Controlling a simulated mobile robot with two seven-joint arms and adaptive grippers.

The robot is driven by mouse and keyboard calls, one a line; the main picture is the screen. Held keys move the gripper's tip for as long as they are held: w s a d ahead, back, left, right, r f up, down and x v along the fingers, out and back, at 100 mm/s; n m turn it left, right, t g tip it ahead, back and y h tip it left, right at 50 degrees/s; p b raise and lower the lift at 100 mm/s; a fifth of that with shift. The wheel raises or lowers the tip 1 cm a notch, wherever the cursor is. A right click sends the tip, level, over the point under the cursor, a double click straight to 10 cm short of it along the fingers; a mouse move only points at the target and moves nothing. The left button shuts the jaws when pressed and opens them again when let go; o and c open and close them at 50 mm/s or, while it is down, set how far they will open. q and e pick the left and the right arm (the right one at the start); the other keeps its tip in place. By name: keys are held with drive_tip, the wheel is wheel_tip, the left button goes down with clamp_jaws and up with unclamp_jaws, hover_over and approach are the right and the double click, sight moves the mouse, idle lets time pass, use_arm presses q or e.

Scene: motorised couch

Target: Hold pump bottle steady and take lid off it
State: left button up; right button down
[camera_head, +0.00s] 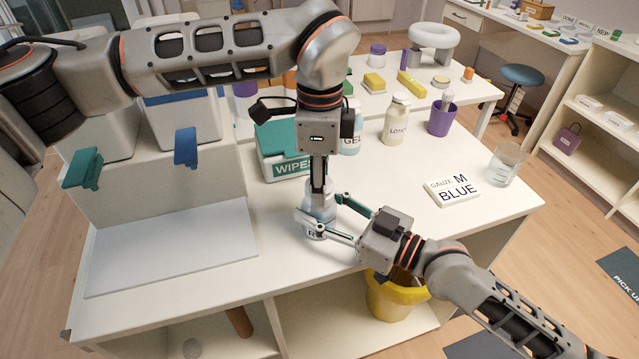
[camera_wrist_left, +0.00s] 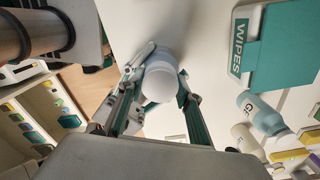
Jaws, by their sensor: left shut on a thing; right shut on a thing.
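The pump bottle (camera_head: 316,233) stands on the white table near its front edge, pale with a label mostly hidden by fingers. My left gripper (camera_head: 319,190) points straight down over it and is shut on its lid. In the left wrist view the rounded white lid (camera_wrist_left: 160,84) sits between the green-padded fingers of my left gripper (camera_wrist_left: 160,98). My right gripper (camera_head: 322,216) reaches in from the right, low and nearly level, its fingers around the bottle's body and shut on it. The bottle looks upright. Whether lid and body are apart is hidden by the fingers.
A green WIPES box (camera_head: 282,160) stands close behind the bottle, with a GEL bottle (camera_head: 351,135) beside it. A LOTION bottle (camera_head: 396,120), purple cup (camera_head: 442,118), gauze box (camera_head: 453,191) and clear beaker (camera_head: 505,164) stand to the right. A yellow bin (camera_head: 392,300) is below.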

use_arm(q)
drive_tip(key=shift+r, duration=0.25)
use_arm(e)
drive_tip(key=shift+f, duration=0.1)
use_arm(q)
drive_tip(key=shift+r, duration=0.9)
drive_tip(key=shift+r, duration=2)
use_arm(e)
drive_tip(key=c, duration=1)
unclamp_jaws()
drive_tip(key=shift+c, duration=0.2)
